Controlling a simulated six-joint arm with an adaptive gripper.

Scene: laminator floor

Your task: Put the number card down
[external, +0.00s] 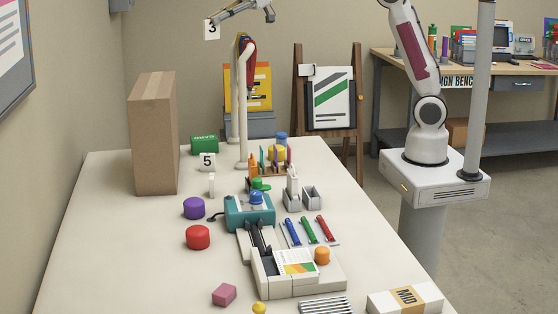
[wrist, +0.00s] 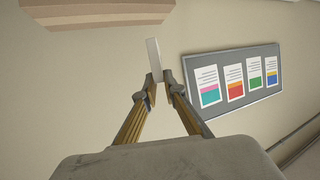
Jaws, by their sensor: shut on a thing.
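A white number card marked 3 (external: 212,30) hangs in the air at the top of the external view, well above the table. My gripper (external: 221,17) is shut on it. In the wrist view the card (wrist: 154,55) is a thin white piece seen nearly edge-on, between the fingertips of my gripper (wrist: 157,80). A second white card marked 5 (external: 207,161) stands on the table (external: 110,240), beyond a small white upright piece (external: 211,185). Nothing lies directly under the held card in the wrist view, which faces the wall.
A tall cardboard box (external: 153,135) stands at the left rear. A pale post (external: 242,105) rises at the rear. The left front table is clear.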

